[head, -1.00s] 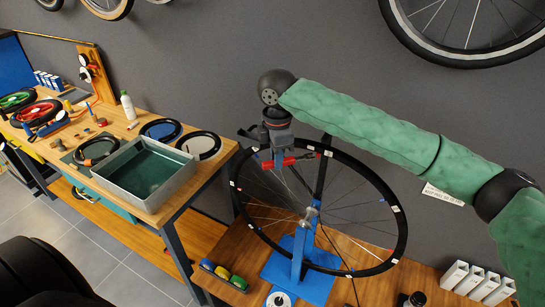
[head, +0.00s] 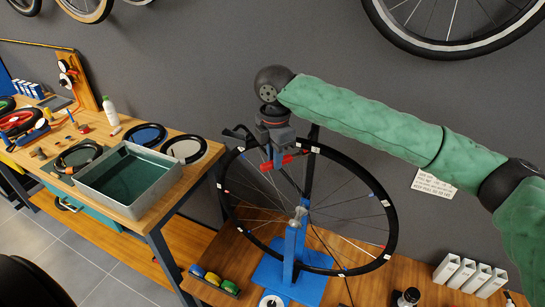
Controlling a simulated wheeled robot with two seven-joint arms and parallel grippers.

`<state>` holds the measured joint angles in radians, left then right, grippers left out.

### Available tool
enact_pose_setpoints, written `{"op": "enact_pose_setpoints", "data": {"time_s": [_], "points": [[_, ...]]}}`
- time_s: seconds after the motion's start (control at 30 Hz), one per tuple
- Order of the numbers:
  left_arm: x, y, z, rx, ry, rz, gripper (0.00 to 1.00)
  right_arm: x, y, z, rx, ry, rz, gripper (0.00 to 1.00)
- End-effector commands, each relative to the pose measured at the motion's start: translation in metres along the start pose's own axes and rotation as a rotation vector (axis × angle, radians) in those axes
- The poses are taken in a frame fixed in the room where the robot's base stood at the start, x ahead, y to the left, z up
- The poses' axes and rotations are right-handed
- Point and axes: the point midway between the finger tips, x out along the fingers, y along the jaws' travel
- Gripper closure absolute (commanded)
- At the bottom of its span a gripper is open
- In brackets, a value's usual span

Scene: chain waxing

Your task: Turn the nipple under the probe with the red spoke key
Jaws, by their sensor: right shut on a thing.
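My right gripper (head: 275,158) is at the upper left of the wheel's rim, pointing down, shut on the red spoke key (head: 288,159). The wheel (head: 391,222) has a black rim with small white and coloured marks and stands upright in a blue truing stand (head: 291,250). The gripper hides part of the rim there, so I cannot tell whether the key sits on a nipple. The probe is not clear at this size. My left gripper is not in view.
Coloured spools (head: 213,279) lie left of the stand. White boxes (head: 463,272) stand at the right.

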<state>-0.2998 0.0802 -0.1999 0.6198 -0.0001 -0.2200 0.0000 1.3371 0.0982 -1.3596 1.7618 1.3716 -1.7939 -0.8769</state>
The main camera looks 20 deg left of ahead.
Motion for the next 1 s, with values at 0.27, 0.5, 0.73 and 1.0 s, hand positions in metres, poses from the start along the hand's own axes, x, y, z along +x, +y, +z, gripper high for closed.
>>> {"op": "enact_pose_setpoints", "data": {"time_s": [0.27,0.5,0.73,1.0], "points": [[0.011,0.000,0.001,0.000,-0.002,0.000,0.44,0.001,-0.010,0.001,-0.102,-0.001,0.001,1.00],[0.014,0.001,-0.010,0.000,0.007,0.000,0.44,0.001,-0.015,0.002,-0.159,-0.001,0.001,1.00],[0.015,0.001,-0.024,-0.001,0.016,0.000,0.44,0.001,-0.019,0.002,-0.198,-0.001,0.001,1.00],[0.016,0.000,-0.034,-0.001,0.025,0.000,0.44,0.000,-0.023,0.003,-0.241,-0.001,0.001,1.00]]}}
